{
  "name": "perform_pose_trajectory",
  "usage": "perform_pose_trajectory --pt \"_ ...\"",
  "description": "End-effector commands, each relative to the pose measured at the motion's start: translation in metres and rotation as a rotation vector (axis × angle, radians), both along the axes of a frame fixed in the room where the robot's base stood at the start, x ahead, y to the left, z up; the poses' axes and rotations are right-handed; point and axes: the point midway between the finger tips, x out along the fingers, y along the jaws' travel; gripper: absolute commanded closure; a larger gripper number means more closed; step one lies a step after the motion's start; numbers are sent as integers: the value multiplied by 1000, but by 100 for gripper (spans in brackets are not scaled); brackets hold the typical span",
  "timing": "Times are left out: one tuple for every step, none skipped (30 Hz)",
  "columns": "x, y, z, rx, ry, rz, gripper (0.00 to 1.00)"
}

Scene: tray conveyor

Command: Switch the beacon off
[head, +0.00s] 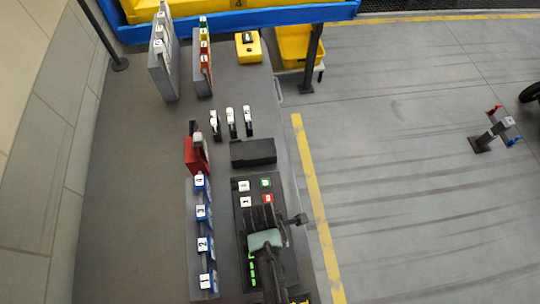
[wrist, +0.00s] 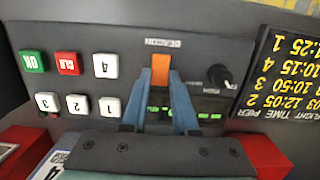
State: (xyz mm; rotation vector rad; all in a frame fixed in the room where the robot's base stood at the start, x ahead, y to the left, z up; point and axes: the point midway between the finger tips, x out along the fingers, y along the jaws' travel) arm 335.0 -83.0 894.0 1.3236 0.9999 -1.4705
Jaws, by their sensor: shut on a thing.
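The orange beacon switch (wrist: 160,66) stands under an upside-down BEACON label on the dark control panel (wrist: 215,55) in the wrist view. My gripper (wrist: 161,90) has its two blue-grey fingers closed around the near part of the switch. The fingers hide part of it, and I cannot tell which way it is set. In the head view my gripper (head: 264,226) is low over the panel (head: 243,221) and hides the switch there.
Left of the switch are a green button (wrist: 34,62), a red button (wrist: 67,63) and several white numbered ones. A black knob (wrist: 220,75) and a display board (wrist: 280,75) are to the right. Several blue numbered switches (head: 203,244) line the panel's left in the head view.

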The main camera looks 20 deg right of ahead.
Motion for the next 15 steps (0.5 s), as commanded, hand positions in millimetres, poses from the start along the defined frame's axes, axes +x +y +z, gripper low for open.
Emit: perform_pose_trajectory --pt "-1 -1 2 19 -2 -1 100" --pt "-1 -1 2 27 -6 -1 100" --pt "-1 -1 1 34 -9 -1 100" --pt "-1 -1 1 37 -11 0 100" --pt "-1 -1 0 40 -12 0 100" --pt "0 -1 0 41 -12 0 100" --pt "0 -1 0 41 -13 0 100" --pt "0 -1 0 41 -13 0 100" --pt "0 -1 0 41 -13 0 100" --pt "0 -1 0 40 -13 0 100" --pt "0 -1 0 40 -13 0 100" --pt "0 -1 0 40 -13 0 100" --pt "0 -1 0 40 -13 0 69" --pt "0 -1 0 40 -13 0 64" --pt "0 -1 0 40 -13 0 56"
